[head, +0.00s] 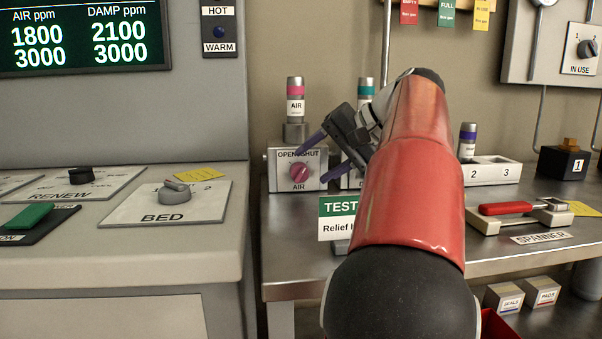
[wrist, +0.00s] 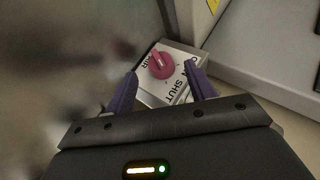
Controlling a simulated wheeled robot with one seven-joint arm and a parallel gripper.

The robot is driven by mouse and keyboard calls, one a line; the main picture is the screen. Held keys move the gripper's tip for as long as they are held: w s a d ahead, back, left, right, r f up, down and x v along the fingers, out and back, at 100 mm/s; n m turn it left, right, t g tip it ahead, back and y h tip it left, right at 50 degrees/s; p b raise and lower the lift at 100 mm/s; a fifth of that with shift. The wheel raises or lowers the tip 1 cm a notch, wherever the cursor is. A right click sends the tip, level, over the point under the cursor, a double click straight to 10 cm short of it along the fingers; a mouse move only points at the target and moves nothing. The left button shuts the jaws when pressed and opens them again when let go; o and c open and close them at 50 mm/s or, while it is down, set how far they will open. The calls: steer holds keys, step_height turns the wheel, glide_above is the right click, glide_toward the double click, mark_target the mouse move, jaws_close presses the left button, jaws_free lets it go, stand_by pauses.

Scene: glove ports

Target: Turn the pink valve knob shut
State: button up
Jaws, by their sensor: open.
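The pink valve knob (head: 299,172) sits on the front of a pale valve box (head: 317,172) marked OPEN, SHUT and AIR. The knob also shows in the wrist view (wrist: 160,65), beyond the fingertips and roughly midway between them. My gripper (head: 315,157) has two purple fingers spread apart, with nothing between them. In the wrist view my gripper (wrist: 160,82) points at the box face, and the fingers look apart from the knob. The knob's ridge points up toward the OPEN side, as far as I can tell. My red arm hides the right part of the bench behind it.
An AIR cylinder with a pink band (head: 295,91) stands on the valve box. A teal-banded cylinder (head: 366,90) stands to its right, partly hidden. A grey console (head: 120,260) stands on the left.

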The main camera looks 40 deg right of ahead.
mark_target(307, 169)
steer(key=shift+x, duration=1.8)
